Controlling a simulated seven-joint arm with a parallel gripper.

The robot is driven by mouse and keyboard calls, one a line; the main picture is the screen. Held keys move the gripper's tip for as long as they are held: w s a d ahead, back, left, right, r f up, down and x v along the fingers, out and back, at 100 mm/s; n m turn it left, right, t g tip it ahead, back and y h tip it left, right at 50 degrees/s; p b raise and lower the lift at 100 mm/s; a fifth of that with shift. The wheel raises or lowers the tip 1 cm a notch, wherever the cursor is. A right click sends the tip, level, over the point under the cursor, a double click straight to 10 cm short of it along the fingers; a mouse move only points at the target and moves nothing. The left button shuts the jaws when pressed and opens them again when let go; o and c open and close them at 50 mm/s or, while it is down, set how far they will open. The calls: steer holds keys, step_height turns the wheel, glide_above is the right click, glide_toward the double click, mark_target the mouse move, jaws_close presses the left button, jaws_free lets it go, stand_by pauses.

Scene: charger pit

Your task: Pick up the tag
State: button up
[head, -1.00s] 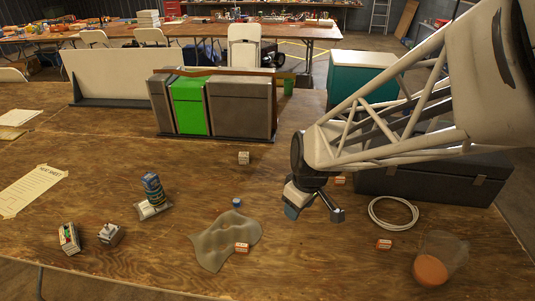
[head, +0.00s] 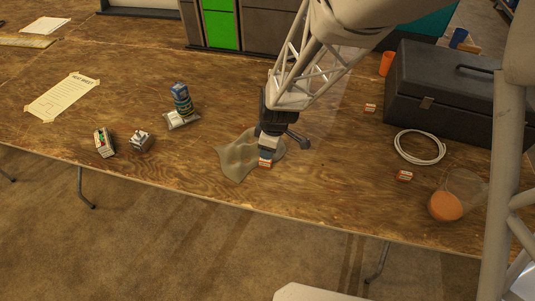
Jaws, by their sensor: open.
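Nothing in view is clearly marked as the tag; the likeliest are small orange-and-white blocks. One block (head: 265,163) is at the grey-green cloth (head: 234,160) near the table's front edge. Another (head: 405,176) lies by the white cable coil, and a third (head: 370,107) lies left of the black toolbox. My gripper (head: 285,149) is open and low over the cloth's right side. One blue-grey finger appears just above the block at the cloth and partly overlaps it; I cannot tell if they touch. The other finger is spread to the right. Nothing shows between the fingers.
The black toolbox (head: 450,92), cable coil (head: 419,147) and a clear container with orange contents (head: 446,206) are at right. A blue can (head: 182,99), two small items and a paper sheet (head: 62,96) are at left. Bare table lies between cloth and coil.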

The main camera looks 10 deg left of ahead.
mark_target(265, 161)
steer(key=shift+a+f, duration=0.2)
steer(key=shift+f, duration=1.05)
steer(key=shift+f, duration=0.15)
steer(key=shift+a+f, duration=0.2)
steer(key=shift+f, duration=1.05)
steer(key=shift+a+f, duration=0.15)
steer(key=shift+f, duration=1.05)
jaws_close()
steer(key=shift+r, duration=0.1)
